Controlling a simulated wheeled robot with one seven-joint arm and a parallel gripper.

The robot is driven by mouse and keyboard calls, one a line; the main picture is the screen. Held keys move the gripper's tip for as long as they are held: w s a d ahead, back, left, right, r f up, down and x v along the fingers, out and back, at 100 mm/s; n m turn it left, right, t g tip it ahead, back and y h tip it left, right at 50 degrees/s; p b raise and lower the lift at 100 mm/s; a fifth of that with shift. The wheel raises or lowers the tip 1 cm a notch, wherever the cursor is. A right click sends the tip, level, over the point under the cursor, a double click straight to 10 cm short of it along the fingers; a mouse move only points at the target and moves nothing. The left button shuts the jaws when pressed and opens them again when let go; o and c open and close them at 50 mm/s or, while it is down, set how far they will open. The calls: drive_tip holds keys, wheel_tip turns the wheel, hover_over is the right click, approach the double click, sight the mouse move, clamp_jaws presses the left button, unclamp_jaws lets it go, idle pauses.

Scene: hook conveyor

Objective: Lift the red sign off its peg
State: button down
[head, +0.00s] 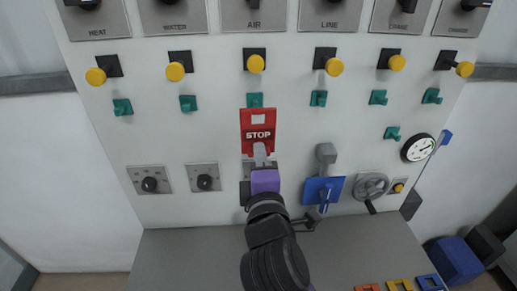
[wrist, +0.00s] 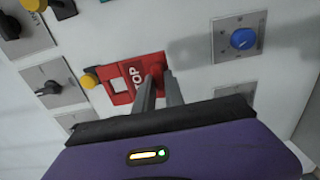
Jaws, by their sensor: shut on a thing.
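The red sign (head: 258,123), with "STOP" in white and a pale window above the word, is upright against the white panel, just below a teal peg (head: 254,100). I cannot tell whether its top is still on the peg. In the wrist view the sign (wrist: 121,86) shows tilted, with a red part standing out towards me. My gripper (head: 261,153) is at the sign's lower edge, shut on that part. It also shows in the wrist view (wrist: 161,84), where the fingertips partly cover the sign.
Yellow knobs (head: 256,63) line the panel above the pegs. Below right are a grey lever over a blue plate (head: 314,190), a handwheel (head: 370,186) and a gauge (head: 418,147). A grey ledge (head: 190,250) runs below, with coloured pieces at its right.

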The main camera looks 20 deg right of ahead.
drive_tip(key=shift+v, duration=2)
drive_tip(key=shift+a, duration=0.1)
